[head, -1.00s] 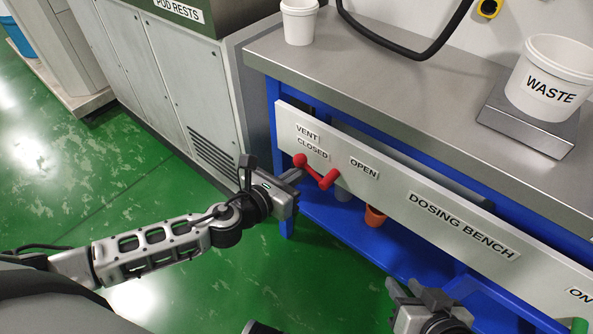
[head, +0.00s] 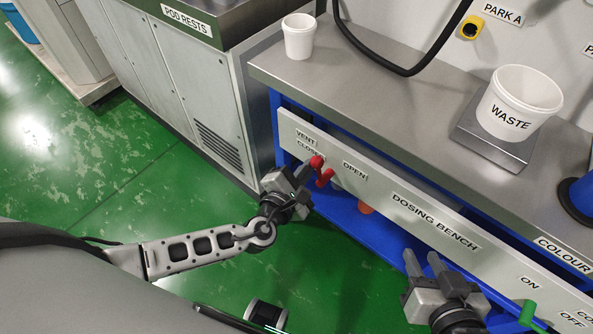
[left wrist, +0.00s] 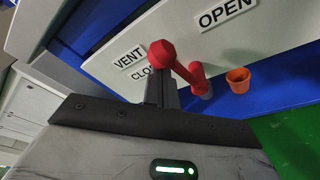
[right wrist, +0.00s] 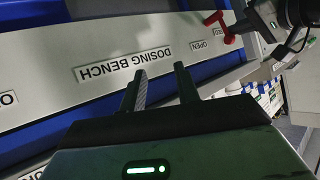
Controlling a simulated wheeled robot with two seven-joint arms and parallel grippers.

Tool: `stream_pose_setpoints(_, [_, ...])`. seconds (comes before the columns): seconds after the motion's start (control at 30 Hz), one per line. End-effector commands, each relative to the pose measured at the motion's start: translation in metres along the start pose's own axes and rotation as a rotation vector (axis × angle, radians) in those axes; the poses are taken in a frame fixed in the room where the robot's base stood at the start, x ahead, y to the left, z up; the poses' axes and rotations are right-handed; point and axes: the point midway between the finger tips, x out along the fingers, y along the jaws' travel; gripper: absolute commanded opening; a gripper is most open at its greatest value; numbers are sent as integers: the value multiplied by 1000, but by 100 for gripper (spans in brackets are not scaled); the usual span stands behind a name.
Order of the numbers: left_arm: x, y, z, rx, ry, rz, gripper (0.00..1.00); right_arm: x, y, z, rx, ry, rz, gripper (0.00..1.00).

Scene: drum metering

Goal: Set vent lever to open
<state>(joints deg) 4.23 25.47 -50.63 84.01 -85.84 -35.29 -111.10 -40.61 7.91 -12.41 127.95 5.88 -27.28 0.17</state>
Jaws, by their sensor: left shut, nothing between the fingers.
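The red vent lever (head: 318,162) is on the front panel of the bench, between the CLOSED label (head: 307,151) and the OPEN label (head: 354,170). Its knob lies nearer CLOSED in the head view. My left gripper (head: 303,171) is shut and empty, its tips right at the knob's left side. In the left wrist view the fingers (left wrist: 161,88) stand just below the red knob (left wrist: 162,52); whether they touch it I cannot tell. My right gripper (head: 425,262) is open and empty in front of the panel, right of the lever; its parted fingers show in the right wrist view (right wrist: 160,90).
The bench top (head: 395,100) carries a white cup (head: 299,38) and a WASTE bucket (head: 518,100) on a scale. An orange cup (head: 365,207) is below the panel. A grey cabinet (head: 200,95) stands left of the bench. A green lever (head: 528,314) is at lower right.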

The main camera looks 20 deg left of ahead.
Motion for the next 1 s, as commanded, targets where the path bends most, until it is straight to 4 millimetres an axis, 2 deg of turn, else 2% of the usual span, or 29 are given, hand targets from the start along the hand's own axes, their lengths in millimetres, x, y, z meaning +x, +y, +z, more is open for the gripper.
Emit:
stream_pose_setpoints(0.1, [-1, 0, 7, 69, -2, 16, 0, -3, -1, -4, 4, -6, 0, 32])
stream_pose_setpoints(0.4, [-2, -4, 11, 176, -2, 40, 0, -4, -1, -5, 9, -14, 1, 32])
stream_pose_setpoints(1.0, [-2, -5, 11, 198, -1, 45, 0, -3, 0, -4, 9, -15, 4, 32])
